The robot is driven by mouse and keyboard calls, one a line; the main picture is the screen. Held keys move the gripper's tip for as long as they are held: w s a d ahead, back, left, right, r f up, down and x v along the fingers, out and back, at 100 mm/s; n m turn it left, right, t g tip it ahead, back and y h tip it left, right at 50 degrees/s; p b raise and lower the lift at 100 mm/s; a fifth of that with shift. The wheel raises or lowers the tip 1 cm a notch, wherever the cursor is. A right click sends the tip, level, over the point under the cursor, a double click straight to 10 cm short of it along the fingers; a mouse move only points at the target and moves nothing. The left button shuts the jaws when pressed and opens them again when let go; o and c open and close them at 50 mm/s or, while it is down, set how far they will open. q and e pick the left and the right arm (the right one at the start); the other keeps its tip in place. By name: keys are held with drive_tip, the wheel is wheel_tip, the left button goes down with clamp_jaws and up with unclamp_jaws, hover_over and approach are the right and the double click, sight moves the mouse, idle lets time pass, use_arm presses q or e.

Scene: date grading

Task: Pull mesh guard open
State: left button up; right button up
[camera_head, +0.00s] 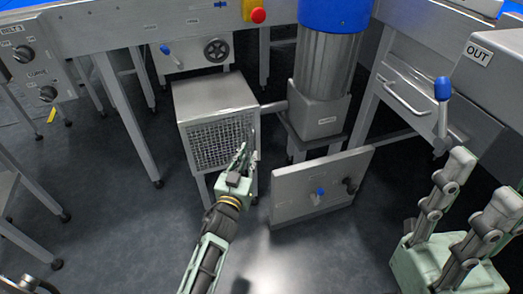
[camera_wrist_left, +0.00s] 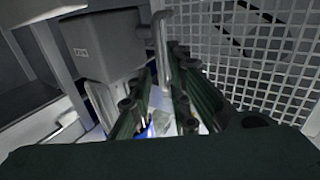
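The mesh guard (camera_head: 212,143) is a wire-grid panel on the front of a grey metal box (camera_head: 215,95). It looks shut in the head view. In the left wrist view, the mesh (camera_wrist_left: 245,45) fills the upper right, with a bent metal handle (camera_wrist_left: 162,45) at its left edge. My left gripper (camera_head: 246,155) is in front of the guard's right edge. In the wrist view its fingers (camera_wrist_left: 158,85) stand apart near the handle, and I cannot tell whether they touch it. My right gripper (camera_head: 484,178) is open and empty at the lower right, away from the guard.
A grey panel (camera_head: 318,188) with a blue-handled knob stands right of the guard. A blue-topped steel cylinder (camera_head: 325,70) rises behind it. A blue-knobbed lever (camera_head: 442,100) is near my right gripper. Table legs stand at left; the dark floor (camera_head: 120,225) is mostly clear.

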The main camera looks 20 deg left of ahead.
sight(254, 144)
use_arm(q)
drive_tip(key=w+b, duration=0.2)
drive_tip(key=w, duration=0.4)
drive_tip(key=shift+w, duration=0.4)
clamp_jaws()
